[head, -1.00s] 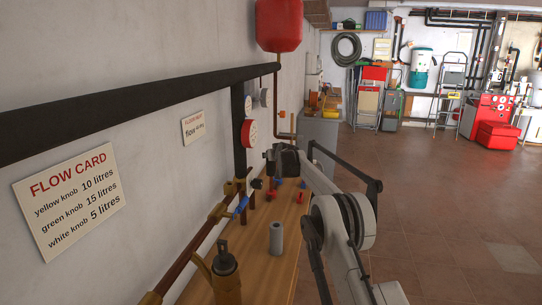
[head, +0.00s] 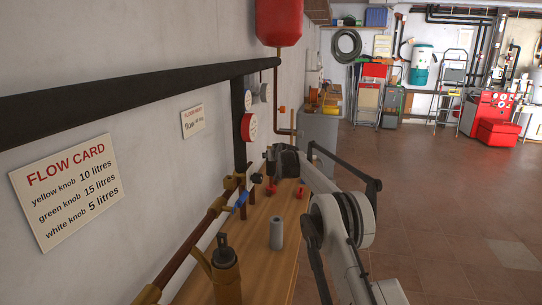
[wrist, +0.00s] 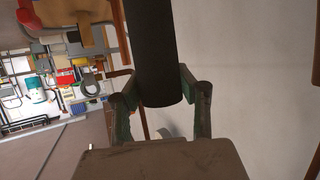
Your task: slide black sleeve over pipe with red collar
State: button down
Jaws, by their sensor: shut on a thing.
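The black sleeve (wrist: 152,45) fills the upper middle of the wrist view as a dark upright cylinder. My gripper (wrist: 158,88) has a finger on each side of its lower part and is shut on it. The sleeve's far end runs out of the wrist view. In the head view my gripper (head: 270,165) is above the far part of the bench, largely hidden by my arm. Two small red pieces, a left one (head: 269,190) and a right one (head: 300,192), show on the bench below it. I cannot tell which is the red collar.
A grey cylinder (head: 277,232) stands on the wooden bench (head: 262,262). A brown flask-like object (head: 225,272) is nearer. Brown pipes with a blue-handled valve (head: 240,200) run along the wall at left. A thick black pipe (head: 130,93) crosses above. The floor at right is clear.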

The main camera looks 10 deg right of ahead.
aim_at(272, 168)
jog(key=shift+f+b, duration=1.75)
jog(key=shift+f, duration=1.7)
jog(key=c, duration=1.2)
grip_release()
jog(key=shift+o, duration=0.2)
jog(key=shift+s+r, duration=0.1)
jog(key=shift+s, duration=0.05)
jog(key=v, duration=1.1)
jog(key=shift+s, duration=0.35)
jog(key=shift+d+r, duration=0.1)
jog(key=shift+d, duration=0.05)
